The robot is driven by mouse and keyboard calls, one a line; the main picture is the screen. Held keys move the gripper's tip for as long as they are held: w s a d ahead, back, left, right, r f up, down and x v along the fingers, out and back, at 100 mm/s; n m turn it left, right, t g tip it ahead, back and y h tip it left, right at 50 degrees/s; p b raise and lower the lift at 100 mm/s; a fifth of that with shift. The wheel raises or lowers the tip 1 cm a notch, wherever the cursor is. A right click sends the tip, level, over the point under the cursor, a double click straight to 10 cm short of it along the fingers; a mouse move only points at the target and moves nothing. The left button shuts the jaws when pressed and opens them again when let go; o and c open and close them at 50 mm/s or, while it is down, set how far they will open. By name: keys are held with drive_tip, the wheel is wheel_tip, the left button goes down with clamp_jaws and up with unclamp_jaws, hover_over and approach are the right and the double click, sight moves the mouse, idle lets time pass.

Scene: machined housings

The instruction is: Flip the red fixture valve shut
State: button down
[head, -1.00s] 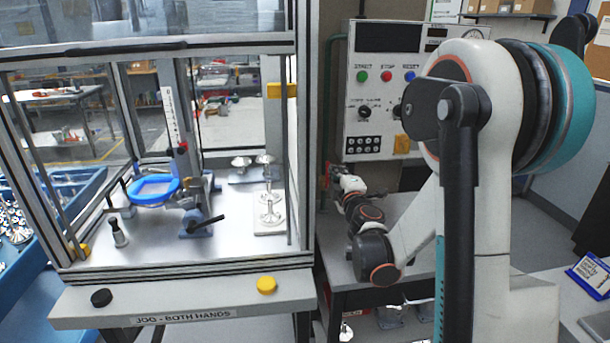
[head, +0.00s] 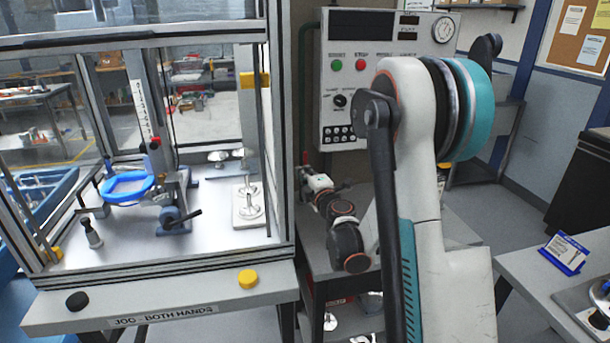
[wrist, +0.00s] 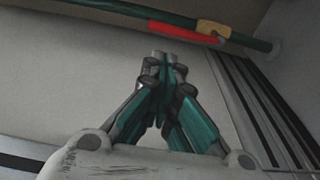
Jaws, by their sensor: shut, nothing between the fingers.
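The red valve handle (wrist: 185,32) shows at the top of the wrist view. It lies along a dark green pipe (wrist: 120,14), next to a brass valve body (wrist: 213,29). My gripper (wrist: 162,56) is shut and empty, with its fingertips just below the handle in the picture. I cannot tell whether they touch it. In the head view a small red piece (head: 306,157), probably the handle, shows by the green pipe (head: 303,100), close to the end of my arm. My fingers are not clear there.
A glass-walled machine with a bench (head: 180,303) stands on the left, holding a blue ring (head: 128,186) and metal parts. A control panel (head: 385,80) is behind my arm. A grey table (head: 440,220) lies under the arm. A bench with a blue-framed sign (head: 566,252) is at right.

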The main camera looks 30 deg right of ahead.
drive_tip(key=w+d+b, duration=0.1)
drive_tip(key=w, duration=0.6)
